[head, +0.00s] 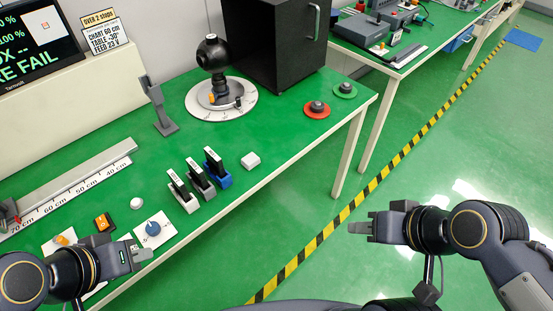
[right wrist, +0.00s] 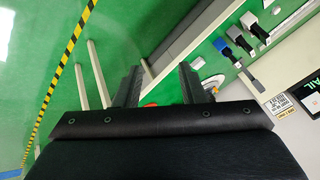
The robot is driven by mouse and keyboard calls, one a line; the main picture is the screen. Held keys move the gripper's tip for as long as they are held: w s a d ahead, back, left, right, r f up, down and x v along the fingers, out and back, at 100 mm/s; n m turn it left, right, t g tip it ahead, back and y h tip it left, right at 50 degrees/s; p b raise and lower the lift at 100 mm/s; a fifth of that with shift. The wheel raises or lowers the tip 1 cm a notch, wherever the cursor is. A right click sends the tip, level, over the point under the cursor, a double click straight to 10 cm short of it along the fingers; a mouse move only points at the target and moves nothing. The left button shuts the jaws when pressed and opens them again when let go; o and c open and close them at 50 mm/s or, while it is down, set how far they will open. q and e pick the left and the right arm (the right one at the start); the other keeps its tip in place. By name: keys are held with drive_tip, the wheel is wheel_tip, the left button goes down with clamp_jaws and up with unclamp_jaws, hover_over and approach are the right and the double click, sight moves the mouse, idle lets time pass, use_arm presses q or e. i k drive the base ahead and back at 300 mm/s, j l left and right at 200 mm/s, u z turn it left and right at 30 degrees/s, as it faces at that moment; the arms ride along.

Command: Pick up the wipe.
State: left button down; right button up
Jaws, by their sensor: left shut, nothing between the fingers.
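No other thing in view looks more like a wipe. My left gripper (head: 143,253) is shut and empty at the table's near left, beside the blue knob, well apart from the white block. My right gripper (head: 358,227) is off the table's front edge, over the floor, far to the right of the block. Its fingers stand apart with nothing between them in the right wrist view (right wrist: 157,85).
A blue knob on a white card (head: 153,229), a ruler rail (head: 75,182), a dial stand (head: 220,100), a black box (head: 275,45) and red and green discs (head: 317,108) are also on the table.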

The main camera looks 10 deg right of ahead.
sight(251, 160)
drive_tip(key=i+u, duration=0.1)
drive_tip(key=u, duration=0.25)
drive_tip(key=i+u, duration=0.15)
drive_tip(key=u, duration=0.2)
drive_tip(key=i+l+u, duration=0.1)
drive_tip(key=u, duration=0.25)
